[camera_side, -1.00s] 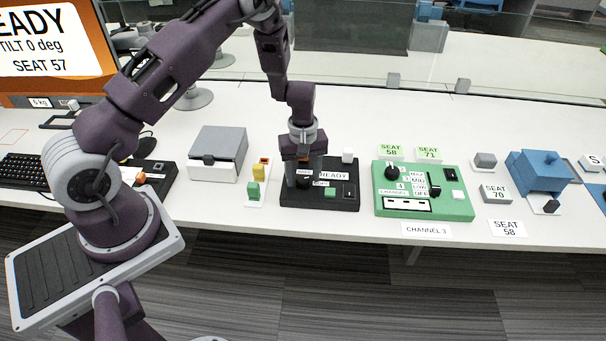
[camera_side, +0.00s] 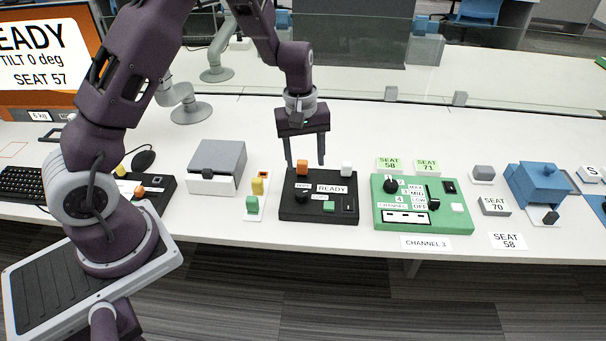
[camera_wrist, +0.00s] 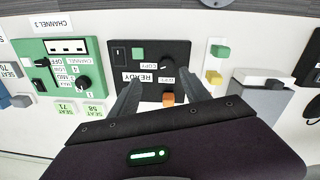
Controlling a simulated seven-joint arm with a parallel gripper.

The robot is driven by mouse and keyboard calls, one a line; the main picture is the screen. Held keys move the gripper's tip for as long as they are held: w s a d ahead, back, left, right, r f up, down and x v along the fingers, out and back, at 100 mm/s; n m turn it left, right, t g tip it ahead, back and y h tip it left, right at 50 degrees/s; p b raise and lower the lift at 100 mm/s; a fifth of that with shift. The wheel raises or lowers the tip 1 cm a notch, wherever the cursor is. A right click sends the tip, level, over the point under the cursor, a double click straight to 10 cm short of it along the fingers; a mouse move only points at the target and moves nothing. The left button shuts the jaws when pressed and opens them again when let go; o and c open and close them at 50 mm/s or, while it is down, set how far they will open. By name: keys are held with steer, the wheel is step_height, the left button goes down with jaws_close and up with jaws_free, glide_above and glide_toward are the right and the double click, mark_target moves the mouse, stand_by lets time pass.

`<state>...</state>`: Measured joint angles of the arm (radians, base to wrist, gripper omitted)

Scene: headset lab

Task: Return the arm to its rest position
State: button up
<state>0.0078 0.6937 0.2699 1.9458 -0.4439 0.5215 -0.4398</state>
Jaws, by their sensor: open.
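My gripper (camera_side: 305,160) hangs above the black box labelled READY (camera_side: 318,207), with its fingers spread and nothing between them. In the side view the box carries an orange block (camera_side: 302,167) at its back left, a white block (camera_side: 346,169) at its back right, a dark knob and a green button (camera_side: 328,207). The wrist view shows my open fingers (camera_wrist: 165,95) on either side of the same box (camera_wrist: 150,62), with the orange block (camera_wrist: 168,99) between them in the picture. My arm is bent up and over from its base at the left.
A green channel panel (camera_side: 460,222) stands right of the black box. A grey-lidded box (camera_side: 216,165) and a strip with green and yellow pieces (camera_side: 254,208) stand left. A blue box (camera_side: 540,185) is farther right. The table behind the black box is mostly clear.

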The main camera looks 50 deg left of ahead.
steer(key=s+d+r+m+t, duration=0.1)
steer(key=s+d+r+m, duration=0.15)
steer(key=r, duration=0.35)
steer(key=s+d+r+m+t+h, duration=0.1)
steer(key=s+d+r+m, duration=0.1)
steer(key=s+r, duration=0.3)
steer(key=s+d+r+m+t, duration=0.1)
steer(key=s+d+r+m, duration=0.15)
steer(key=r, duration=0.55)
steer(key=s+r+m+t, duration=0.1)
steer(key=s+m, duration=0.1)
steer(key=s, duration=0.6)
steer(key=s+r+m+t+y, duration=0.1)
steer(key=s+r+m, duration=0.1)
steer(key=s, duration=0.6)
steer(key=shift+a+r+m, duration=0.2)
steer(key=shift+r+m, duration=0.05)
steer(key=shift+m, duration=0.15)
